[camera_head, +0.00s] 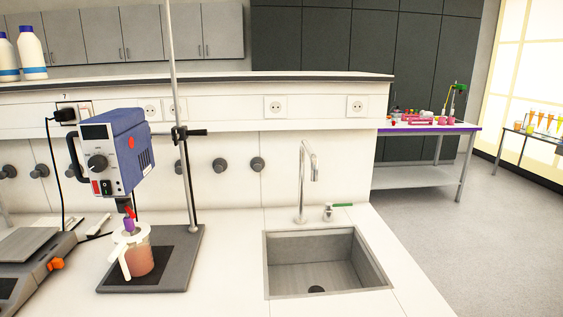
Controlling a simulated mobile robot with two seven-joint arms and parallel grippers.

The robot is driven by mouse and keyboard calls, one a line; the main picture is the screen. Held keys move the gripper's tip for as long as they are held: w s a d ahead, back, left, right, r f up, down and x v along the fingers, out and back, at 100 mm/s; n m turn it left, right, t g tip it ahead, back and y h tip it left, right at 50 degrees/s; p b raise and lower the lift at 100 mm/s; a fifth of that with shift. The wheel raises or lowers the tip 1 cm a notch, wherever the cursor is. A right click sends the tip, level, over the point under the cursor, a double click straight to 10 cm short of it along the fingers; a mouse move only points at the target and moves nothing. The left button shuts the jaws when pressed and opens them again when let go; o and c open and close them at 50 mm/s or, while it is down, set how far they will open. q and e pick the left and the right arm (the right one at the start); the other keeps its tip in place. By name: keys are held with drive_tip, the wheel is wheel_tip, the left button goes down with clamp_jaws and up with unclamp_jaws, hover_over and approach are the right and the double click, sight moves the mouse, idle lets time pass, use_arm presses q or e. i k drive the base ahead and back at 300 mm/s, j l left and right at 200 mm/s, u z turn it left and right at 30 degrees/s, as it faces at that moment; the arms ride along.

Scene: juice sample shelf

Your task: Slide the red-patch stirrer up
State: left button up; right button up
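The red-patch stirrer (124,148) is a blue motor box with a round red patch on its side, a black dial and a red switch on its front. It is held on the upright rod (184,90) of a stand by a black clamp (186,134). Below it, a clear jug (140,255) with pinkish liquid stands on the dark stand base (176,265). The stirrer's lower end reaches down to the jug's top, where red and purple parts show; whether it enters the liquid is unclear. Neither of my grippers is in view.
A sink (325,263) with a tap (303,185) is right of the stand. A grey device (30,260) with an orange knob stands at the left. White bottles (32,52) stand on the upper shelf. The counter between stand and sink is clear.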

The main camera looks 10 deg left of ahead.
sight(123, 136)
drive_tip(key=k+j, duration=0.1)
drive_tip(key=j, duration=1.1)
drive_tip(key=k+j, duration=0.15)
drive_tip(key=j, duration=0.45)
drive_tip(key=k+j, duration=0.1)
drive_tip(key=j, duration=1.1)
drive_tip(key=k+z, duration=0.05)
